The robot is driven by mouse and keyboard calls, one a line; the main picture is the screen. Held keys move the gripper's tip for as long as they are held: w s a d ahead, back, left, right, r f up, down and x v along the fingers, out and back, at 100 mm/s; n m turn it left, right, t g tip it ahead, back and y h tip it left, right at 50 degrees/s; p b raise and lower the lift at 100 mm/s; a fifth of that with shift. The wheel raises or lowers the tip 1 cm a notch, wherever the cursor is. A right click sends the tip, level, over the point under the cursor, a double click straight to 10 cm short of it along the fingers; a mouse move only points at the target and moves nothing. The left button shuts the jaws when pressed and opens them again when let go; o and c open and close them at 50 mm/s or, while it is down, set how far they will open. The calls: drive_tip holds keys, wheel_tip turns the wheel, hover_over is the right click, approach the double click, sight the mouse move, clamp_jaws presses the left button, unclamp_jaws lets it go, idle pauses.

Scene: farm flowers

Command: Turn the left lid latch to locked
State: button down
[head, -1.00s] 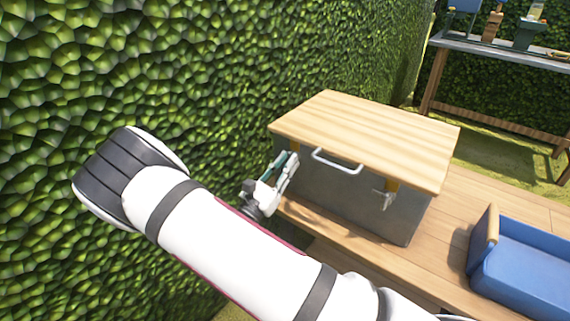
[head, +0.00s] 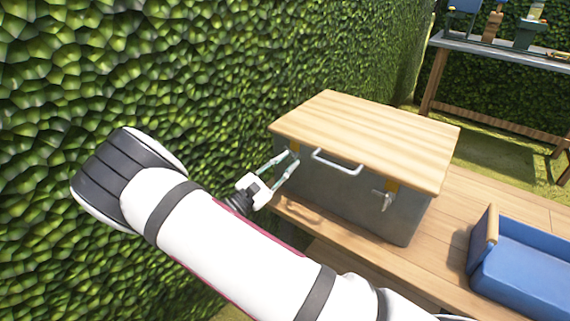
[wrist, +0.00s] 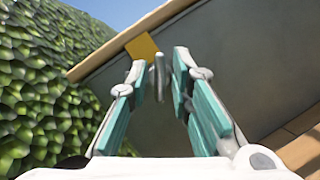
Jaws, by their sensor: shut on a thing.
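A grey box (head: 340,196) with a pale wooden lid (head: 370,130) stands on a wooden bench; the lid is down. My gripper (head: 289,157) is at the left of the box front, under the lid edge. In the wrist view, my gripper (wrist: 160,76) is shut on the left latch (wrist: 159,66), a small grey lever between the fingertips, beside a yellow plate (wrist: 142,46). In the head view the fingers mostly hide this latch, so its exact angle is unclear. The right latch (head: 385,200) is a grey lever below its own yellow plate.
A metal lid handle (head: 337,161) sticks out right of my gripper. A blue tray (head: 530,265) lies on the bench (head: 462,190) at the right. A green hedge (head: 200,80) stands close on the left. A worktable (head: 470,44) stands at the back right.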

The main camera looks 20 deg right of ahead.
drive_tip(key=m+g, duration=0.1)
drive_tip(key=m, duration=0.2)
drive_tip(key=m+g, duration=0.2)
drive_tip(key=m, duration=0.2)
drive_tip(key=shift+y+p, duration=0.3)
drive_tip(key=m+y, duration=0.1)
drive_tip(key=m, duration=0.2)
drive_tip(key=m+g+y+p, duration=0.1)
drive_tip(key=m, duration=0.1)
drive_tip(key=shift+m, duration=0.4)
drive_tip(key=shift+g, duration=0.3)
drive_tip(key=c, duration=1.6)
unclamp_jaws()
drive_tip(key=shift+c, duration=0.2)
drive_tip(key=shift+r, duration=0.15)
